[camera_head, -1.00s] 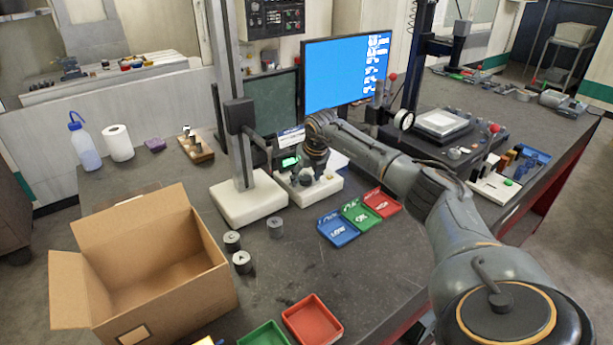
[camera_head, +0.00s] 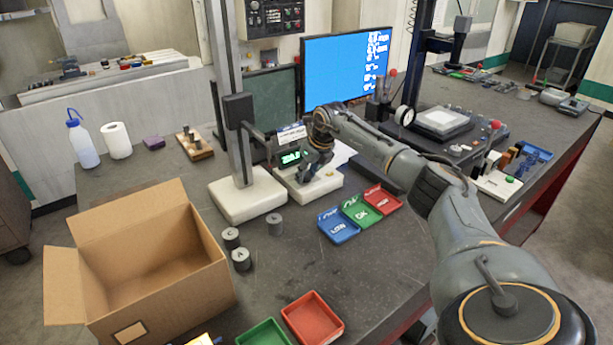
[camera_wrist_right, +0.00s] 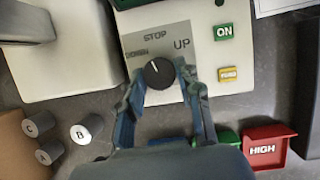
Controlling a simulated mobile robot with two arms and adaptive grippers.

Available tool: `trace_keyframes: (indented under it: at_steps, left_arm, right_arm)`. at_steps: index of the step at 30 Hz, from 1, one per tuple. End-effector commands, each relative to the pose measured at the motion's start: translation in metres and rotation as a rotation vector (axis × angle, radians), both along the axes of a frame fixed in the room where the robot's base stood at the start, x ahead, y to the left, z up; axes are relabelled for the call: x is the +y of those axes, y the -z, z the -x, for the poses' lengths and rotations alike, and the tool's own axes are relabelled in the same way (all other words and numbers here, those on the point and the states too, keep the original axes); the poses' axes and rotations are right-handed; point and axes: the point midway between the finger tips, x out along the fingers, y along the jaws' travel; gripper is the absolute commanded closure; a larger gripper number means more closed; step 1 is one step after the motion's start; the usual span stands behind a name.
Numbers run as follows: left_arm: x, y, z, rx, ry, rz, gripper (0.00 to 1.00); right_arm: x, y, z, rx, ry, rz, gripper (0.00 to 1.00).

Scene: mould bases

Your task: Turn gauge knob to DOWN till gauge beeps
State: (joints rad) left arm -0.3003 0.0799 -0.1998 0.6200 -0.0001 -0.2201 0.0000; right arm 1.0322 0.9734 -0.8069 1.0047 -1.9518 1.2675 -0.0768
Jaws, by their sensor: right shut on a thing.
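The gauge's white base (camera_head: 318,188) stands on the table, with a lit green display (camera_head: 291,157) above it. In the right wrist view, the black round knob (camera_wrist_right: 158,73) sits on a grey plate marked STOP above it, DOWN at its upper left and UP at its upper right. Its white mark points up and slightly left, near STOP. My right gripper (camera_wrist_right: 160,82) is shut on the knob, with a finger on each side. In the head view my right gripper (camera_head: 318,168) reaches down onto the base and hides the knob. My left gripper is not in view.
A column stand on a white block (camera_head: 247,198) is left of the gauge. Blue, green and red trays (camera_head: 362,212) lie right of it. Cylinders marked A and C (camera_head: 231,238), plus another (camera_head: 274,223), stand in front. An open cardboard box (camera_head: 150,260) is at front left.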

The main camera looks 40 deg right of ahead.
Motion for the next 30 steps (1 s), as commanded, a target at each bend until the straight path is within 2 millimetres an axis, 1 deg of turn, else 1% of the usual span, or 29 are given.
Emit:
trace_keyframes:
  at_steps: [1,9,15,22,30]
  left_arm:
    - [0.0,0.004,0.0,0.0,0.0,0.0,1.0]
    - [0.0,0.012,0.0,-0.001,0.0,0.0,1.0]
    - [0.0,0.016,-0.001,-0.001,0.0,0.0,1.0]
    - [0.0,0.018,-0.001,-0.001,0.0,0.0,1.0]
    - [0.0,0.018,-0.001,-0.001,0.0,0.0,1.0]
  right_arm:
    - [-0.001,0.001,0.0,-0.002,-0.035,0.0,0.97]
    - [-0.003,0.0,-0.001,-0.003,-0.235,-0.001,0.97]
    - [-0.003,0.0,-0.001,-0.002,-0.342,-0.001,0.97]
    - [-0.004,-0.001,-0.001,-0.003,-0.404,0.001,0.97]
    - [-0.004,-0.001,-0.001,-0.002,-0.418,0.001,0.97]
